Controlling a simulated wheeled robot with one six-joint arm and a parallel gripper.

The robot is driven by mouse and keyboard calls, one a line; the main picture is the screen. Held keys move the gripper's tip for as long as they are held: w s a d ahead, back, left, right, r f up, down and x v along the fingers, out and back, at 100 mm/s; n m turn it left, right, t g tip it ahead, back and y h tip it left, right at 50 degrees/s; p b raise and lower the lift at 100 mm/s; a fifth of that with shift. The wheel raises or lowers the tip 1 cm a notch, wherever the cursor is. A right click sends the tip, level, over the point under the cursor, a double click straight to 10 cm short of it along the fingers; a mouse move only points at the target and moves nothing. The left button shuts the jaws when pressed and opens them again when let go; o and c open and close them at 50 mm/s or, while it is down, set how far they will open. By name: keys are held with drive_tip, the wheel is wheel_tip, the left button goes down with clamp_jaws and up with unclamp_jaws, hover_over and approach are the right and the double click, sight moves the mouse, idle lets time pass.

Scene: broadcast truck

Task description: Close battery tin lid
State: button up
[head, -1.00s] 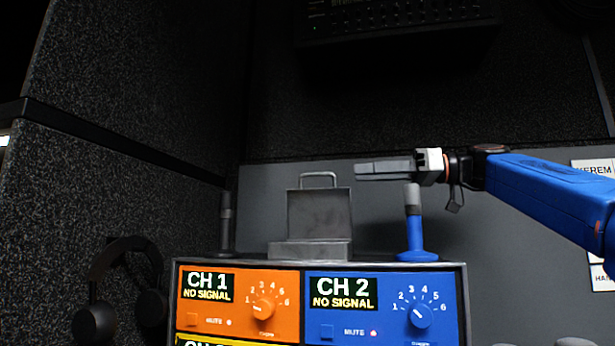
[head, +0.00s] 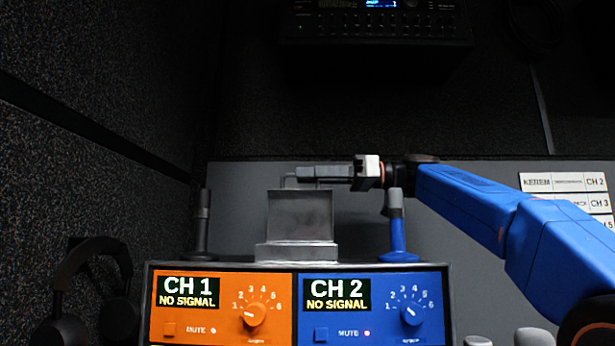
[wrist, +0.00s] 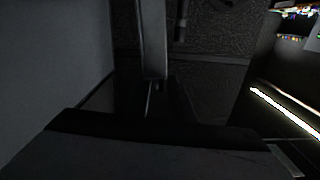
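The battery tin is a small grey metal box whose base (head: 296,252) sits on top of the channel panel.
A black-based microphone (head: 202,225) stands left of the tin and a blue-based one (head: 397,228) stands right, below my wrist. The panel front has orange (head: 222,305) and blue (head: 375,305) channels with knobs. Headphones (head: 90,290) hang at the left.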

clamp_jaws()
drive_tip(key=shift+s+f, duration=0.15)
drive_tip(key=shift+s, duration=0.85)
drive_tip(key=shift+o, duration=1.5)
unclamp_jaws()
drive_tip(key=d, duration=1.7)
drive_tip(key=shift+s+d, duration=0.2)
drive_tip(key=shift+s, duration=0.05)
